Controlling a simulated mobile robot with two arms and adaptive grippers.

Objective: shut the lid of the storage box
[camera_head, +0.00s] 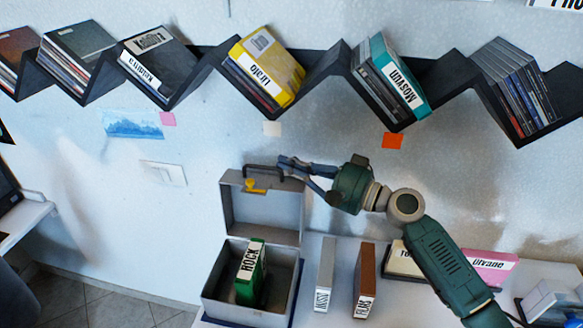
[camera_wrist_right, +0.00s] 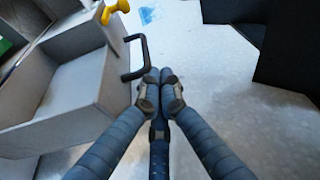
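The grey storage box (camera_head: 214,305) stands on the table with its lid (camera_head: 236,210) raised upright at the back. The lid has a black handle (camera_head: 263,170) along its top edge and a yellow latch (camera_head: 254,187). A green case marked ROCK (camera_head: 250,273) stands inside the box. My right gripper (camera_head: 291,165) is at the right end of the handle. In the right wrist view its fingertips (camera_wrist_right: 159,80) are drawn together, close beside the handle (camera_wrist_right: 146,58); whether they touch it is unclear. Nothing shows between them. My left gripper is out of view.
Brown and grey upright cases (camera_head: 365,280) stand right of the box, with pink (camera_head: 490,266) and tan cases farther right. A zigzag black shelf (camera_head: 325,67) with several discs and cases hangs above my right gripper.

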